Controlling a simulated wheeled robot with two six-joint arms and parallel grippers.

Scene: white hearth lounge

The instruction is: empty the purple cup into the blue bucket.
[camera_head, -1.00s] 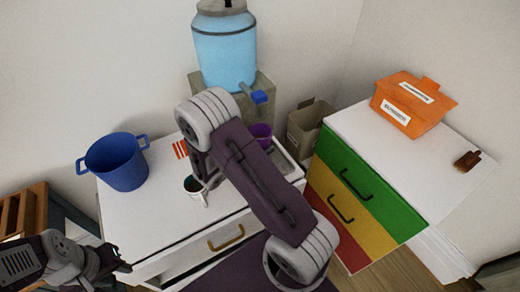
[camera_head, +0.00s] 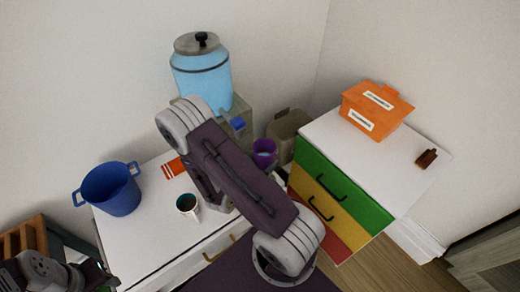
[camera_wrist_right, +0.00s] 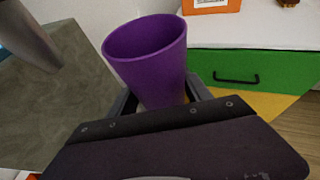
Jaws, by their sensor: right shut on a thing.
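The purple cup (camera_head: 264,150) is to the right of the drink dispenser's tap in the head view, partly behind my right arm. In the right wrist view the purple cup (camera_wrist_right: 150,55) looks roughly upright with a slight tilt; its contents are hard to tell. My right gripper (camera_wrist_right: 163,98) is shut on it, with a finger at each side. The blue bucket (camera_head: 110,192) stands upright on the left of the white cabinet top, apart from the cup. My left gripper (camera_head: 100,280) is low at the left edge, partly cut off, its jaws unclear.
A blue dispenser (camera_head: 203,75) stands on a stone block behind my right arm. An orange box (camera_head: 375,110) sits on the coloured drawers (camera_head: 340,195).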

